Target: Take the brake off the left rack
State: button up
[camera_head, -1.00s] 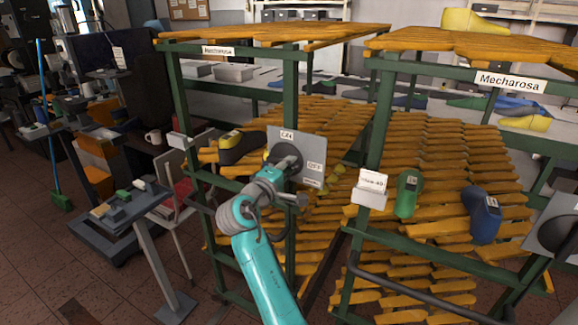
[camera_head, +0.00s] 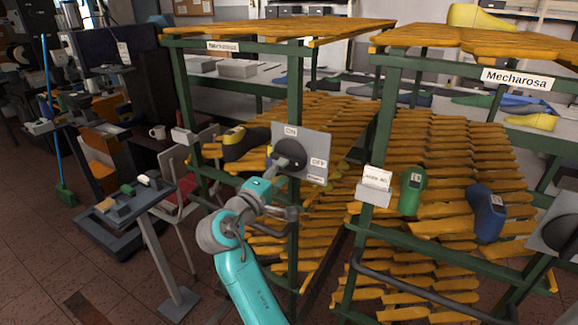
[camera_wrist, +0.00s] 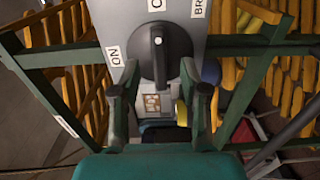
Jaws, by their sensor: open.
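The left rack (camera_head: 180,110) is a green frame with slanted orange slats. A grey brake panel (camera_head: 318,143) on its post carries ON and OFF labels and a round black knob (camera_head: 291,153). In the wrist view the knob (camera_wrist: 160,55) has a raised handle. Its white mark is at the end toward a cut-off label starting with O; the ON label is at left. My gripper (camera_head: 287,187) is in front of the panel, lower left of the knob. In the wrist view my gripper (camera_wrist: 160,78) is open, its fingers apart on either side of the handle's near end. Contact cannot be told.
A second rack (camera_head: 384,100) stands to the right, with a green last (camera_head: 411,190), a blue last (camera_head: 486,213) and its own panel (camera_head: 555,225). A dark last with yellow top (camera_head: 243,143) lies on the left rack.

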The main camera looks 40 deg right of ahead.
jog(key=shift+v, duration=2.6)
